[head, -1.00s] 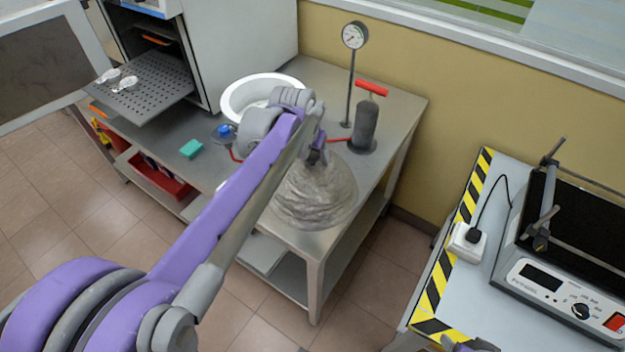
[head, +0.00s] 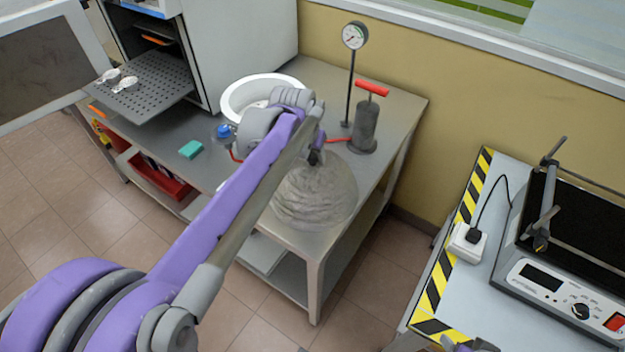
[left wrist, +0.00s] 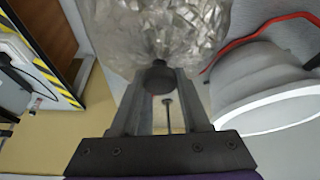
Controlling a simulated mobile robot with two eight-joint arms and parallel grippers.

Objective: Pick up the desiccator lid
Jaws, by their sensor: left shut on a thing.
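The desiccator lid (head: 318,196) is a clear, glassy dome near the front corner of the metal table in the head view. It also fills the top of the left wrist view (left wrist: 165,30). My left gripper (head: 315,157) is at the dome's top, shut on its dark knob (left wrist: 160,78), which sits between the two fingers in the left wrist view. I cannot tell whether the dome's rim touches the table. The white desiccator base (head: 240,100) with a wide rim stands behind my left arm.
A hand pump (head: 364,128) with a red handle and a pressure gauge (head: 355,36) stand behind the lid. An oven (head: 240,45) with a shelf pulled out is at the back left. A stirrer-like device (head: 560,290) sits on the right bench.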

